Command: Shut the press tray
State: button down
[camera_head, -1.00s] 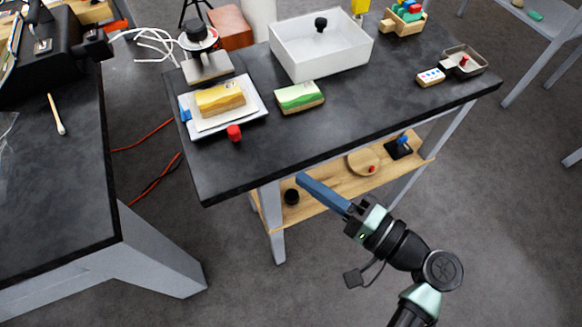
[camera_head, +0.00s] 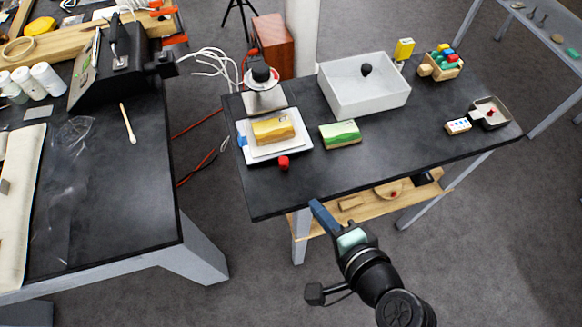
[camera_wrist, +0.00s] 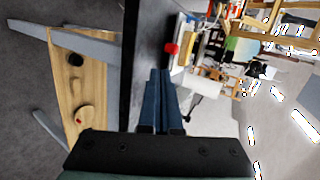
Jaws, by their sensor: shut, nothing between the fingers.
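The white press tray (camera_head: 251,156) lies out in front of the small press (camera_head: 262,90) at the left end of the dark table. A yellow block on a white plate (camera_head: 273,129) rests on it. A red knob (camera_head: 284,162) is at the tray's front edge; the wrist view shows the red knob (camera_wrist: 172,49) just beyond my fingertips. My gripper (camera_head: 314,204) is shut and empty at the table's front edge, in front of and to the right of the knob, apart from it. In the wrist view my blue fingers (camera_wrist: 160,75) lie together.
A green-topped block (camera_head: 340,135) stands right of the tray. A large white bin (camera_head: 365,100) is behind it. A wooden lower shelf (camera_head: 372,201) lies under the dark table (camera_head: 400,152). A second dark bench (camera_head: 150,190) stands at left, with a floor gap between.

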aim_at(278, 140)
jog(key=x, duration=0.7)
jog(key=shift+w+a, duration=0.15)
jog(key=shift+w, duration=0.05)
jog(key=w, duration=0.1)
jog(key=w+a, duration=0.1)
jog(key=w, duration=0.1)
jog(key=shift+a+f+p, duration=0.1)
jog(key=shift+a+p, duration=0.2)
jog(key=shift+p, duration=0.05)
jog(key=shift+w+a, duration=0.15)
jog(key=shift+w, duration=0.25)
jog(key=w, duration=0.2)
jog(key=w+a, duration=0.1)
jog(key=w, duration=0.1)
jog(key=w+a, duration=0.1)
jog(key=w, duration=0.2)
jog(key=shift+a+f, duration=0.1)
jog(key=shift+a, duration=0.05)
jog(key=shift+r, duration=0.25)
